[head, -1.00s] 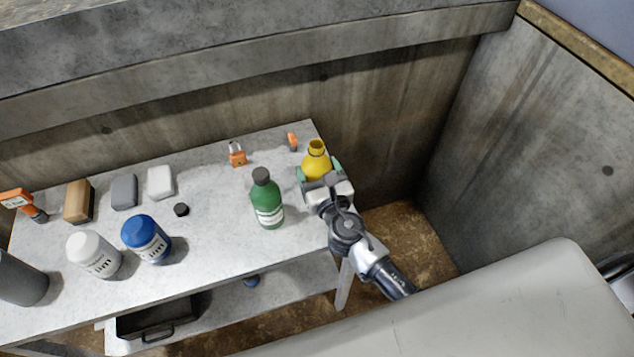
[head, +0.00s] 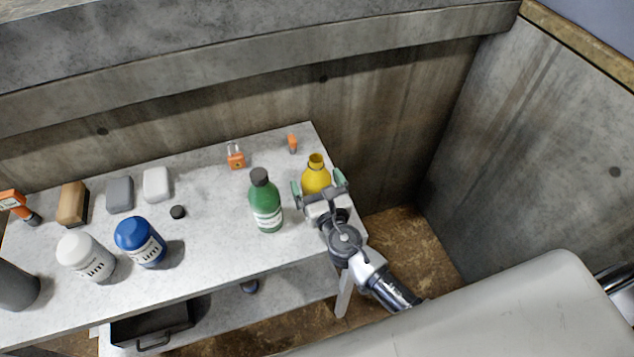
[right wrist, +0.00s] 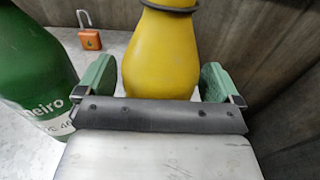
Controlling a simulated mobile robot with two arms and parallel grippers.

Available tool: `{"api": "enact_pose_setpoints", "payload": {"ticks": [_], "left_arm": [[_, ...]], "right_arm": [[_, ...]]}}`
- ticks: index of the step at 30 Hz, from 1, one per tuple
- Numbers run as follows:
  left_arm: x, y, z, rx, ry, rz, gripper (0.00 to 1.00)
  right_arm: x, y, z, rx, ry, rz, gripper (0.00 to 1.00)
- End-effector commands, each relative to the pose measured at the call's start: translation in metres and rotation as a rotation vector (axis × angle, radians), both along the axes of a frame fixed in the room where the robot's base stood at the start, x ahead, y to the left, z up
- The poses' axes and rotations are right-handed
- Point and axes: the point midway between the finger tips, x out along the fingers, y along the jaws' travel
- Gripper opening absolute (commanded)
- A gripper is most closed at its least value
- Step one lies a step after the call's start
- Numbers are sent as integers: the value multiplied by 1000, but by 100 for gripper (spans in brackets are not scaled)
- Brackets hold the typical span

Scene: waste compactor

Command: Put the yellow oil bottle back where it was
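The yellow oil bottle (head: 316,176) stands upright on the grey table (head: 215,250) near its right end. It has no cap on its neck. In the right wrist view the bottle (right wrist: 160,55) stands between the two green finger pads, with a gap on each side. My right gripper (head: 319,188) is open around the bottle and its fingers do not press on it. The bottle's lower part is hidden behind the gripper. My left gripper is not in view.
A green bottle (head: 266,200) stands close to the left of my right gripper. An orange padlock (head: 236,158) and a small orange item (head: 292,143) lie behind. A small black cap (head: 178,212), blue bottle (head: 140,242) and white bottle (head: 86,256) are further left. A concrete wall stands behind.

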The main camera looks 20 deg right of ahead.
Motion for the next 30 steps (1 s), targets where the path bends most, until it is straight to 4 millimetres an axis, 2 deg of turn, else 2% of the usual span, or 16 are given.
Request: {"api": "enact_pose_setpoints", "payload": {"ticks": [8,10,24,30], "left_arm": [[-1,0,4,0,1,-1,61],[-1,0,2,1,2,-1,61],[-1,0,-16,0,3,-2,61],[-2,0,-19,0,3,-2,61]], "right_arm": [[0,0,4,0,0,0,95],[-7,0,2,0,1,0,95],[-100,-4,0,0,2,1,95],[-118,-4,2,0,0,1,95]]}}
